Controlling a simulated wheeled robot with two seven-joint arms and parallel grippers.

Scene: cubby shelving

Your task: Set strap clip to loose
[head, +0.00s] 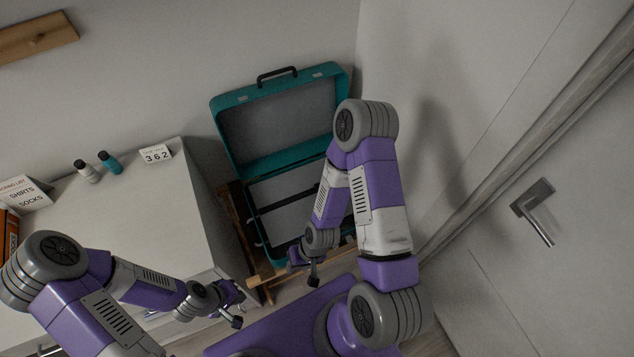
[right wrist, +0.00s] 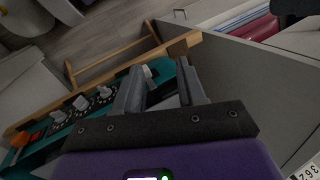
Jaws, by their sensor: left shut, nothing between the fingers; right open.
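An open teal suitcase (head: 288,165) has its lid leaning back, with dark straps (head: 280,204) across its grey inside. Its teal front edge (right wrist: 60,128) in the right wrist view carries white knobs on dark dials (right wrist: 81,103) and orange switches (right wrist: 30,138). I cannot tell which part is the strap clip or how it is set. My right gripper (head: 313,280) is at the front of the suitcase. In the right wrist view its fingers (right wrist: 160,72) are apart, with a white knob (right wrist: 148,71) showing between them. My left gripper (head: 240,310) is shut and empty, left of the suitcase.
The suitcase stands on a wooden rack (right wrist: 106,61). A white cabinet (head: 130,215) at left holds two small bottles (head: 109,161), a number block (head: 156,155) and a sign (head: 25,191). A door with a handle (head: 533,212) is at right.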

